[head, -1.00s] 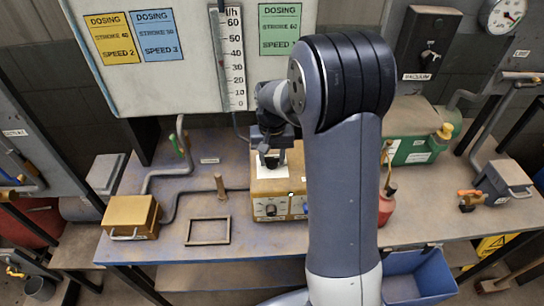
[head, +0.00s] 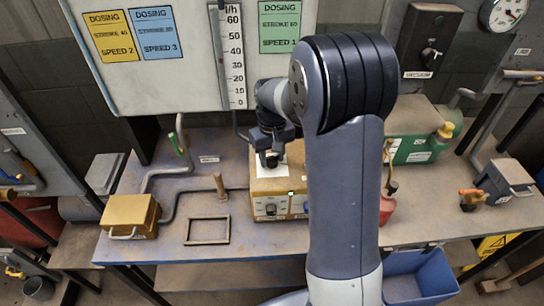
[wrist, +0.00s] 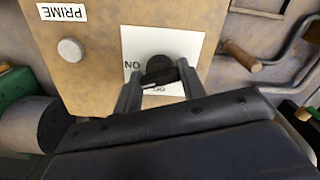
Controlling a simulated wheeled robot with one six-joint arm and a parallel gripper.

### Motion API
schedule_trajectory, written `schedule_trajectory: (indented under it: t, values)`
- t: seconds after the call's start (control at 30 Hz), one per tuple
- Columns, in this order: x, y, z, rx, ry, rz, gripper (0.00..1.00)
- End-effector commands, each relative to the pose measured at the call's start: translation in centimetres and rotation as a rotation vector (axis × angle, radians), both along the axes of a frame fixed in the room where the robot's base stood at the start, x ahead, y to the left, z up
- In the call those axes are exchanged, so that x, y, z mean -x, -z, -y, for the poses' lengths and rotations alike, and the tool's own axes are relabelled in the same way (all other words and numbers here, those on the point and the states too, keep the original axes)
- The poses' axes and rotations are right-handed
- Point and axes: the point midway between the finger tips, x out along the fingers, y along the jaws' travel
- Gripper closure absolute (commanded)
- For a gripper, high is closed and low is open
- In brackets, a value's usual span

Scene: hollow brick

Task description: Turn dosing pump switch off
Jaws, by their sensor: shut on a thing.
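The dosing pump (head: 275,180) is a yellow box on the bench, partly hidden behind my arm in the head view. A grey button (wrist: 70,50) sits near a PRIME label. My gripper (wrist: 160,82) is shut on the switch knob, one finger on each side. In the head view my gripper (head: 271,160) is over the pump top.
A yellow box with a handle (head: 131,216), a wooden peg (head: 220,186) and an empty frame (head: 207,230) lie left of the pump. A red bottle (head: 387,207) and a green box (head: 410,150) stand right. A board with a scale (head: 233,60) rises behind.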

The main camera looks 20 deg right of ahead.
Motion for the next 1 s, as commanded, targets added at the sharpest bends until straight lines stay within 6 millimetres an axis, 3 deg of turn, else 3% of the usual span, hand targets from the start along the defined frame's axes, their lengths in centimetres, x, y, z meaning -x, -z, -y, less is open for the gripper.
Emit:
schedule_trajectory:
  t: [1.0]
  values:
    - [-0.07, -0.08, -0.01, 0.0, -0.945, 0.002, 0.84]
